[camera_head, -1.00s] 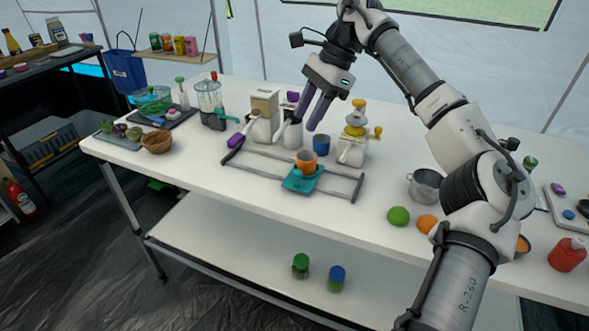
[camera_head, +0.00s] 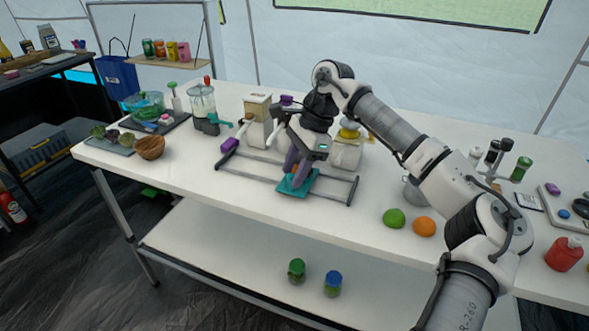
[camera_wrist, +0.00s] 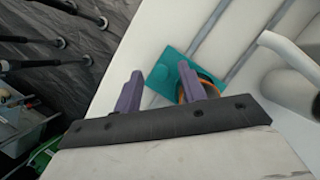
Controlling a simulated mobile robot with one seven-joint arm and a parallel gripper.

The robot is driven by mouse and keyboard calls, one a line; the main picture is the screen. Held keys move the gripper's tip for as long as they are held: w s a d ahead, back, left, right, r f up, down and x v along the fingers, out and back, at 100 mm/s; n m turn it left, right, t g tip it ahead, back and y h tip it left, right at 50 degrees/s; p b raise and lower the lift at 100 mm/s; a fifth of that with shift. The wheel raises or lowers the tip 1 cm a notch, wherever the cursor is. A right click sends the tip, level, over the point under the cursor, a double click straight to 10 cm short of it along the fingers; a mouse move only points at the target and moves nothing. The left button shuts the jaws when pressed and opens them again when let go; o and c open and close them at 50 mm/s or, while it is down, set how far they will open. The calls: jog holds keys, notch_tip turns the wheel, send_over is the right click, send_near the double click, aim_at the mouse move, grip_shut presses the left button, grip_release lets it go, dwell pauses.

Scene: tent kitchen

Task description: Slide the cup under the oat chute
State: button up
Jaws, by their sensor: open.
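The orange cup stands on a teal sliding plate (camera_head: 299,187), which sits across two grey rails. In the head view my gripper's fingers mostly hide the cup; in the wrist view part of the cup's orange rim (camera_wrist: 208,77) shows behind the right finger. My gripper (camera_head: 293,175) is open and low over the plate, its purple fingers pointing down at the cup. I cannot tell whether they touch it. Behind the rails stand white dispensers: a left one (camera_head: 257,108) with tan grain-like contents in its clear top, and one farther right (camera_head: 346,155), partly hidden by my arm.
A blender (camera_head: 202,105) and a wooden bowl (camera_head: 150,147) stand left of the rails. A lime (camera_head: 393,218) and an orange (camera_head: 424,226) lie to the right, near a metal pot (camera_head: 413,192). The tabletop in front of the rails is clear.

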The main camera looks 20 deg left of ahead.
jog(key=shift+f, duration=0.15)
jog(key=shift+c, duration=0.3)
grip_shut()
jog(key=shift+a, duration=0.15)
jog(key=a+p, duration=0.2)
jog(key=a, duration=0.6)
jog(key=a+p, duration=0.2)
jog(key=a, duration=0.5)
jog(key=shift+w+a+p, duration=0.2)
jog(key=shift+a+p, duration=0.1)
jog(key=shift+a, duration=0.8)
